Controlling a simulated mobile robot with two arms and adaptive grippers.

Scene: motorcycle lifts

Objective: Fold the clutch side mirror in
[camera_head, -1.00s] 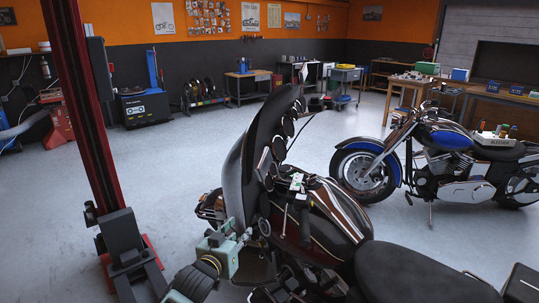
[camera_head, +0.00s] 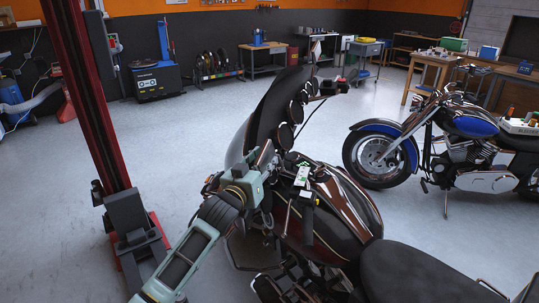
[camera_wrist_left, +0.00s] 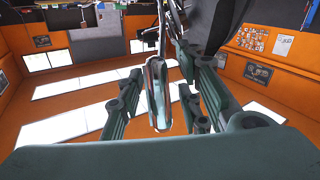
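The clutch side mirror (camera_head: 264,156) is a small dark housing on the near side of the dark motorcycle's front, beside the windshield. My left gripper (camera_head: 260,178) is at it, coming from the lower left, and partly hides it. In the left wrist view the mirror (camera_wrist_left: 158,94) shows nearly edge-on as an upright, rounded, shiny shape. It stands between the spread fingers of my left gripper (camera_wrist_left: 160,108), with a visible gap on either side. My right gripper does not show.
The dark windshield (camera_head: 272,108) rises just behind the mirror. The fuel tank (camera_head: 345,205) and seat (camera_head: 405,270) lie to the right. A red lift post (camera_head: 85,100) stands at left. A blue motorcycle (camera_head: 465,145) is parked at right. Floor between is clear.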

